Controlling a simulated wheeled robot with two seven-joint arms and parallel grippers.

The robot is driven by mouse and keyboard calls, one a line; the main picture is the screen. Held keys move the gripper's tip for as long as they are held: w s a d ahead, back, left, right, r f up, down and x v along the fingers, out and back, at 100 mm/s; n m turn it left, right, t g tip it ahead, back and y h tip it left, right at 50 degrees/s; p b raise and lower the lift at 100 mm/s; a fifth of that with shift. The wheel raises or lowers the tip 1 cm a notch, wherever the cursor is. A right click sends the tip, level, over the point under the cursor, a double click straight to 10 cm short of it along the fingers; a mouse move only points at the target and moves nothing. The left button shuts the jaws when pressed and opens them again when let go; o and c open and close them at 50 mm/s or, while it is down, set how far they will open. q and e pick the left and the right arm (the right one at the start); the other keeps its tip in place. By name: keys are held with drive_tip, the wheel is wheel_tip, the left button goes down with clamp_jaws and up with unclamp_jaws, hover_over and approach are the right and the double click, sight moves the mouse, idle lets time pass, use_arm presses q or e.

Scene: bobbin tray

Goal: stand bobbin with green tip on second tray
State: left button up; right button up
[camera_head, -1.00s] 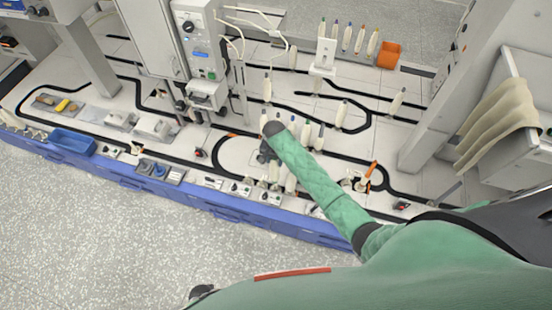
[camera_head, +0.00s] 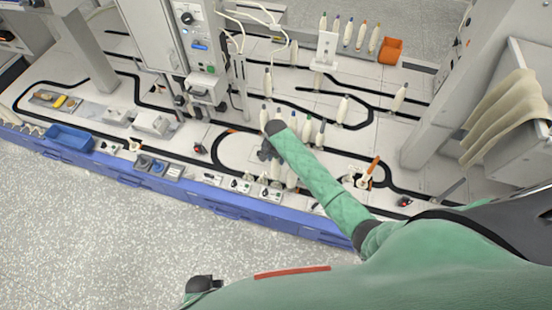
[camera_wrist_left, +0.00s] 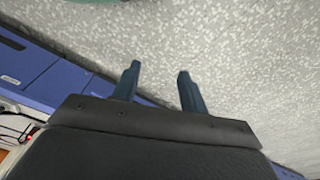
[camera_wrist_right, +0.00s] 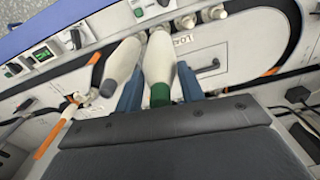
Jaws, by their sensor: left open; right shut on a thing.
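In the right wrist view my right gripper (camera_wrist_right: 157,92) is shut on a white bobbin with a green tip (camera_wrist_right: 159,92). The green end is nearest the palm, and the white body points away. A second white bobbin with a grey tip (camera_wrist_right: 122,66) is close beside it on the left. In the head view the right gripper (camera_head: 266,153) is low over the bench's front part; I cannot make out the held bobbin there. My left gripper (camera_wrist_left: 156,80) is open and empty above the speckled floor. I cannot tell which surface is the second tray.
A row of white bobbins (camera_head: 293,120) stands just behind the right gripper. Other bobbins stand at the back near a white post (camera_head: 326,48) and an orange bin (camera_head: 391,50). An orange-handled part (camera_head: 371,168) is to the right. A blue bin (camera_head: 70,139) sits far left.

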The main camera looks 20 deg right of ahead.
sight(276, 168)
drive_tip(key=shift+f+b, duration=1.25)
drive_tip(key=shift+f, duration=0.25)
drive_tip(key=shift+b, duration=0.3)
drive_tip(key=shift+f, duration=0.1)
use_arm(q)
wheel_tip(276, 168, up, 12)
drive_tip(key=w+d, duration=0.2)
drive_tip(key=w, duration=0.1)
drive_tip(key=shift+r, duration=0.15)
drive_tip(key=shift+s, duration=0.1)
drive_tip(key=shift+r+p, duration=0.95)
drive_tip(key=shift+p, duration=0.05)
drive_tip(key=shift+f, duration=0.2)
use_arm(e)
drive_tip(key=shift+f, duration=0.5)
drive_tip(key=o, duration=1)
